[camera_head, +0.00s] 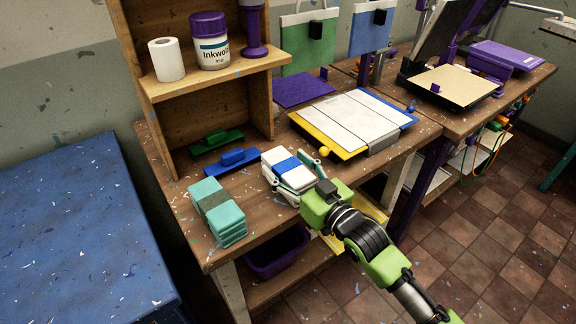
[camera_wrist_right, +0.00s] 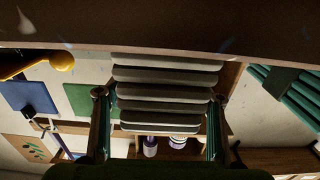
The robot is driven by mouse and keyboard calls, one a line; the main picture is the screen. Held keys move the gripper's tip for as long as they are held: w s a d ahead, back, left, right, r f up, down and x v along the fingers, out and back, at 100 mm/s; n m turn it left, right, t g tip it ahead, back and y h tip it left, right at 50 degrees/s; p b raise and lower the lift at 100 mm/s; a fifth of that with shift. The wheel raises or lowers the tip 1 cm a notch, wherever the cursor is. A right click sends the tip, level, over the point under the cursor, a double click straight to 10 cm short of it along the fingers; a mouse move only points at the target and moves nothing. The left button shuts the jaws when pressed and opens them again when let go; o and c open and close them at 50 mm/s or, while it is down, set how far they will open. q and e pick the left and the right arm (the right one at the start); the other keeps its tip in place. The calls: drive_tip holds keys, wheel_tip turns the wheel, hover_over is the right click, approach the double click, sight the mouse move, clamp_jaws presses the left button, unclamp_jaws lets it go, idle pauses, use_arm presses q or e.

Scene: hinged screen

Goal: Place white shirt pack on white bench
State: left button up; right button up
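The white shirt pack (camera_head: 287,172), a folded stack with a blue band, lies on the wooden workbench (camera_head: 185,215) near its front edge. My right gripper (camera_head: 297,178) reaches in from the front right, one finger on each side of the pack. In the right wrist view, the layered pack (camera_wrist_right: 166,95) stands between the two fingers (camera_wrist_right: 158,120), with narrow gaps visible beside it. The gripper looks open around the pack, which still appears against the worktop. My left gripper is out of view. I cannot make out a white bench.
A teal shirt pack (camera_head: 217,212) lies left of the white pack. Blue and green squeegee-like tools (camera_head: 231,161) lie behind it. A wooden shelf (camera_head: 220,75) holds an ink tub (camera_head: 211,45). A blue surface (camera_head: 75,235) fills the left.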

sight(307, 185)
drive_tip(key=shift+r, duration=0.15)
drive_tip(key=shift+s+d, duration=0.15)
drive_tip(key=shift+s, duration=0.05)
drive_tip(key=b+v, duration=0.1)
drive_tip(key=v, duration=0.9)
drive_tip(key=shift+s+d, duration=0.1)
drive_tip(key=shift+s, duration=0.05)
drive_tip(key=shift+s+d, duration=0.3)
drive_tip(key=shift+s, duration=0.15)
